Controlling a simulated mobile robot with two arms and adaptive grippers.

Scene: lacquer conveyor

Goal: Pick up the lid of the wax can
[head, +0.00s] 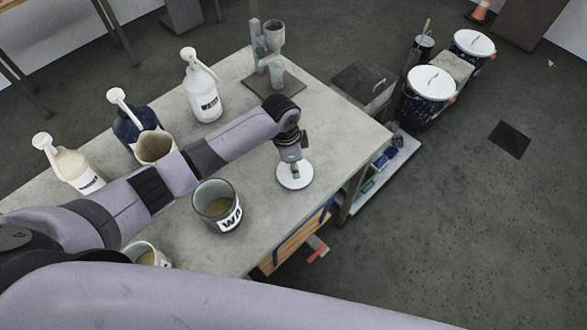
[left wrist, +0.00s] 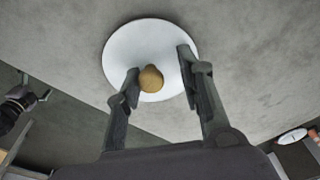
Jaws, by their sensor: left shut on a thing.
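The wax can (head: 217,207), a grey open can whose label shows "WA", stands on the table with tan contents visible inside. Its lid (head: 295,174) is a white disc to the right of the can, near the table's edge. In the left wrist view the lid (left wrist: 122,48) has a round wooden knob (left wrist: 151,78). My left gripper (head: 293,166) is above the lid, with its fingers (left wrist: 158,82) on either side of the knob, shut on it. I cannot tell whether the lid touches the table. My right gripper (left wrist: 33,88) shows at the left wrist view's edge, fingers apart and empty.
A white "WATER" jug (head: 203,95), a dark blue jug (head: 130,125), a cream jug (head: 72,168) and a beige pot (head: 155,146) stand on the table (head: 330,120). Another cup (head: 148,254) is partly hidden by my arm. Lidded buckets (head: 428,95) stand on the floor.

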